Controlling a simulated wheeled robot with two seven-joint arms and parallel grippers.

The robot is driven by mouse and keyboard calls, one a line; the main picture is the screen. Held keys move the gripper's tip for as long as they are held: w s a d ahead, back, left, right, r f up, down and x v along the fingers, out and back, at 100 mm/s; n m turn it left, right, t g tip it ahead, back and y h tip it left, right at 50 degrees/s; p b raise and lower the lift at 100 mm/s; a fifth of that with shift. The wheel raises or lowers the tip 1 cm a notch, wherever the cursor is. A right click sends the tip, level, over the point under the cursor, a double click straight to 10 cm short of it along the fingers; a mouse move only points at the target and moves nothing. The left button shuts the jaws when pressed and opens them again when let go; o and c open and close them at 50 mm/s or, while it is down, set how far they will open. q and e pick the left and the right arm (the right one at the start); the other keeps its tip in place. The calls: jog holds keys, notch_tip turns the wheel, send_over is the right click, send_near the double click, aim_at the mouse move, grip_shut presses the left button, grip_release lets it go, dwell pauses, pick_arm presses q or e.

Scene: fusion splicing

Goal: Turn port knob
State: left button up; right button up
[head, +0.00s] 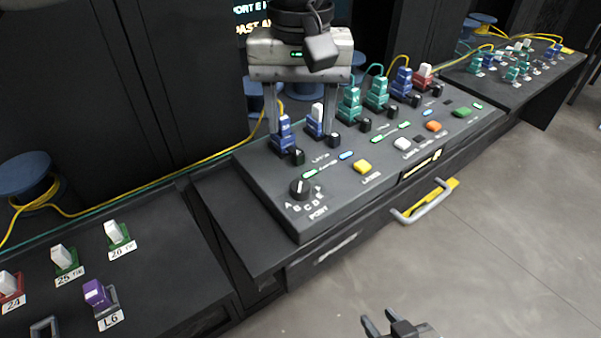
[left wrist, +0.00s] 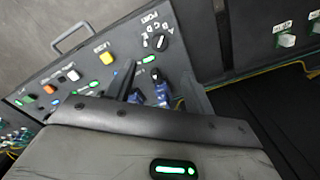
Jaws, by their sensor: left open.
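The port knob (head: 300,188) is a round black dial at the near left corner of the sloped console, with letters A to E around it and the label PORT. It also shows in the left wrist view (left wrist: 159,42). Its pointer setting is too small to read surely. My left gripper (head: 300,125) is open, fingers pointing down, over the blue connectors behind the knob and apart from the knob. In the left wrist view its fingers (left wrist: 160,72) straddle the blue connectors. My right gripper (head: 380,318) is low at the bottom edge, apart from the console; its fingers look spread and empty.
Blue connectors (head: 284,135), small black knobs and green connectors (head: 349,105) stand along the console's back. A yellow button (head: 362,167) lies right of the port knob. A drawer handle (head: 425,205) sticks out in front. A left bench (head: 180,280) holds labelled connectors.

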aim_at(301, 185)
pick_arm(q)
notch_tip(301, 185, down, 11)
jog(key=shift+f+p, duration=0.15)
jog(key=shift+p, duration=0.5)
jog(key=shift+f, duration=0.45)
pick_arm(e)
jog(key=shift+w+r, duration=0.15)
jog(key=shift+r, duration=0.2)
pick_arm(q)
jog(key=c, duration=1)
pick_arm(e)
jog(key=shift+d, duration=0.1)
jog(key=shift+f, duration=0.1)
